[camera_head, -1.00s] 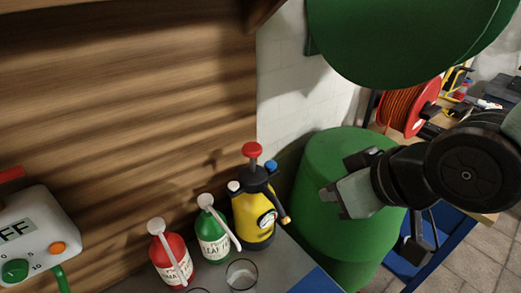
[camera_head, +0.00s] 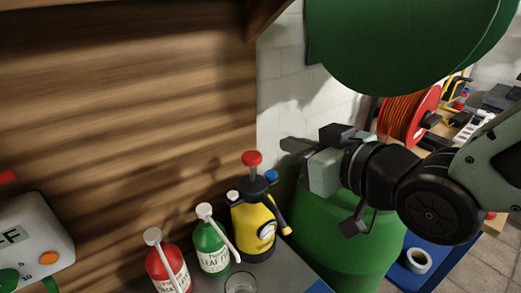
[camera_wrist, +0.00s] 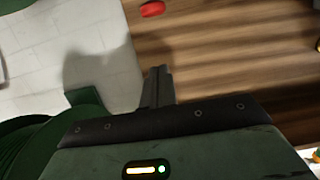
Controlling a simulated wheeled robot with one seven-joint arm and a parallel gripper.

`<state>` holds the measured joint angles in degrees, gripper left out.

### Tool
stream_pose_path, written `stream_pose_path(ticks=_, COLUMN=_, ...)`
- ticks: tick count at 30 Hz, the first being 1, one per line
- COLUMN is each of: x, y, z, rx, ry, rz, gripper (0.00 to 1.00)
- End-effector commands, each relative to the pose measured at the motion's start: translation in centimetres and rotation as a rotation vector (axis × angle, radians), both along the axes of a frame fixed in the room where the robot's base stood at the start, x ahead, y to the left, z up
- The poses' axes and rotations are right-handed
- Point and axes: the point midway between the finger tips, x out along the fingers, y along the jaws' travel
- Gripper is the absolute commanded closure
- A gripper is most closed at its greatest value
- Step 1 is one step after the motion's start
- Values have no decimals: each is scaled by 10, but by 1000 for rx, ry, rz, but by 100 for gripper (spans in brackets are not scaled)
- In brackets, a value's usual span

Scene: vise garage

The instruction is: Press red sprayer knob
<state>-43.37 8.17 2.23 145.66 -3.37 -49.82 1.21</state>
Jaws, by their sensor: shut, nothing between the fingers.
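The yellow and black sprayer (camera_head: 253,219) stands upright on the grey bench, with its red knob (camera_head: 252,158) on top. My gripper (camera_head: 291,146) is shut and empty, to the right of the knob and slightly above it in the head view, with a gap between them. In the wrist view my shut fingers (camera_wrist: 158,86) point up the picture, and a red piece that looks like the knob (camera_wrist: 152,9) shows at the top edge, ahead of them. The sprayer's body does not show there.
A green bottle (camera_head: 211,247) and a red bottle (camera_head: 167,268) stand left of the sprayer, with a clear glass (camera_head: 240,284) in front. A green barrel (camera_head: 345,240) stands below my gripper. A large green shape (camera_head: 400,45) hangs above. The wooden wall (camera_head: 130,110) is behind.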

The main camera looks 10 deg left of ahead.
Motion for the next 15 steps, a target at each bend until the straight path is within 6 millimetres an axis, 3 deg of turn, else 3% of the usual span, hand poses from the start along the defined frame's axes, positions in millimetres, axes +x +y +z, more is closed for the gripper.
stream_pose_path(ticks=9, x=14, y=16, z=-1, rx=-4, ry=5, rz=0, gripper=100)
stream_pose_path(ticks=15, x=39, y=44, z=-13, rx=-2, ry=2, rz=0, gripper=100)
